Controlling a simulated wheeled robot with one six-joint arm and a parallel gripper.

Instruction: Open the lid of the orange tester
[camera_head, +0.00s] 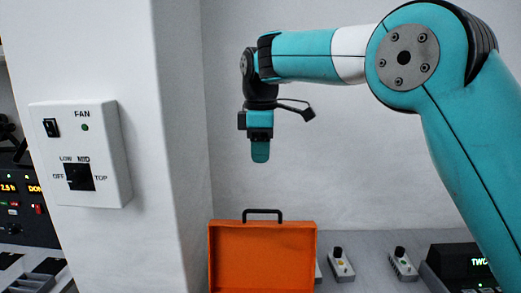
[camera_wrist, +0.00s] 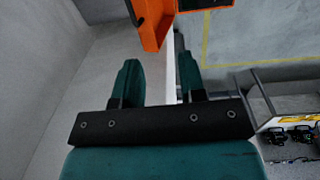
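The orange tester (camera_head: 262,257) is at the bottom centre of the head view. An orange panel with a raised rim stands upright, with a black handle (camera_head: 262,212) on its top edge. It looks like the raised lid seen from its inner side; the lower part is cut off by the frame. An orange part (camera_wrist: 153,28) also shows at the top of the wrist view. My gripper (camera_head: 260,152) points down above the tester, well clear of the handle. In the wrist view my gripper (camera_wrist: 160,80) has its two fingers apart with nothing held between them.
A white wall pillar with a FAN switch box (camera_head: 80,153) stands at the left. Small switch boxes (camera_head: 341,265) and a black device with a lit display (camera_head: 465,265) are on the bench (camera_head: 372,243) to the right. The space around my gripper is clear.

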